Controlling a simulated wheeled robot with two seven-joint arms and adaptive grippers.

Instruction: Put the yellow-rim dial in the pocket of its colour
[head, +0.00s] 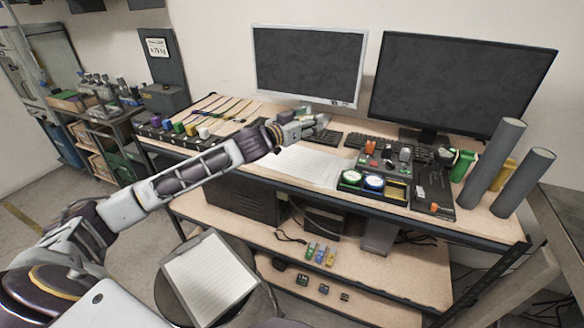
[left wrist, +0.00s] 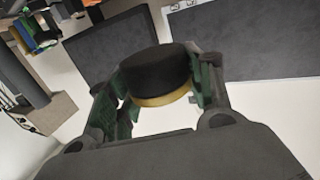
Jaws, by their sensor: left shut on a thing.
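My left gripper (head: 318,124) is over the desk, in front of the left monitor. In the left wrist view my left gripper (left wrist: 158,88) is shut on the yellow-rim dial (left wrist: 155,75), a round black piece with a yellow band, gripped by its sides. In the head view the dial is too small to make out at the gripper. A pocket tray near the desk's front holds a green-rim dial (head: 351,177) and a blue-rim dial (head: 373,182). The yellow pocket (head: 396,190) beside them, to the right, looks empty. My right gripper is not in view.
Behind the pockets stands a dark control panel (head: 384,163) with red and grey knobs. A keyboard (head: 372,143) and two monitors (head: 308,62) are behind. Grey cylinders (head: 492,165) stand at right. White paper (head: 303,165) lies flat left of the pockets.

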